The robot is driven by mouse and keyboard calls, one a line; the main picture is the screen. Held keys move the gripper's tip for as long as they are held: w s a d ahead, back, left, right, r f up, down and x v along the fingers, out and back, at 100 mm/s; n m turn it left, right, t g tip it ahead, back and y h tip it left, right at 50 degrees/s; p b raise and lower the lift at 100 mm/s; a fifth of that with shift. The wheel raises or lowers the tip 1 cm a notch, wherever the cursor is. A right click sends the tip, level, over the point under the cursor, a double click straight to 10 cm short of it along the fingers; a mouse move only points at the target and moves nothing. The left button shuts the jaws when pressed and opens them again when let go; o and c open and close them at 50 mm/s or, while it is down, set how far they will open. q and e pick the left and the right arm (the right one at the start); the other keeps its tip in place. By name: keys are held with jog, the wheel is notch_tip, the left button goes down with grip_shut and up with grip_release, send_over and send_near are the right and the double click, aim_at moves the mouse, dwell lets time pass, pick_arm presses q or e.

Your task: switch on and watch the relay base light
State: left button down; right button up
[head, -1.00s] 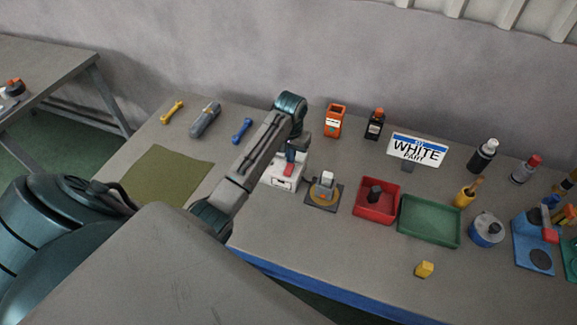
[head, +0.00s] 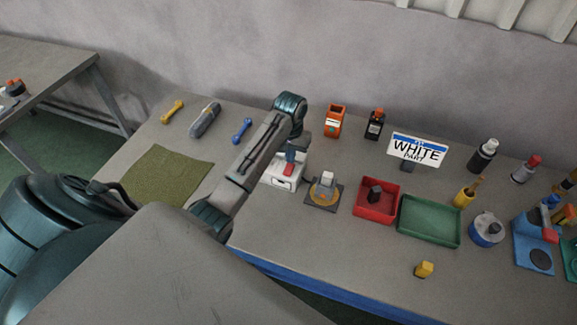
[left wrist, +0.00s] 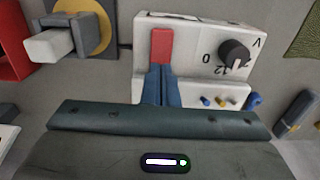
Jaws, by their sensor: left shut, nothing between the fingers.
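A white power supply box (head: 283,181) stands near the table's middle. In the left wrist view the box (left wrist: 188,70) shows a red switch (left wrist: 161,46), a black dial (left wrist: 233,53) marked 0, 12 and V, and small coloured terminals. My left gripper (head: 291,158) is shut and empty. Its blue fingertips (left wrist: 161,72) are at the near end of the red switch, seemingly touching it. What I take for the relay base (head: 337,203) is a dark square plate with an orange-yellow disc and a pale block, right of the box. I cannot make out a lit lamp on it. My right gripper is not in view.
A red tray (head: 362,212) and a green tray (head: 428,241) lie to the right. A yellow block (head: 424,269) is near the front edge. Orange and black containers (head: 335,121) stand behind.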

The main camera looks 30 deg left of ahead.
aim_at(290, 165)
pick_arm(q)
jog(key=shift+f, duration=0.15)
dwell(0.3)
jog(key=shift+f, duration=0.8)
jog(key=shift+r+p, duration=0.4)
jog(key=shift+r, duration=3.15)
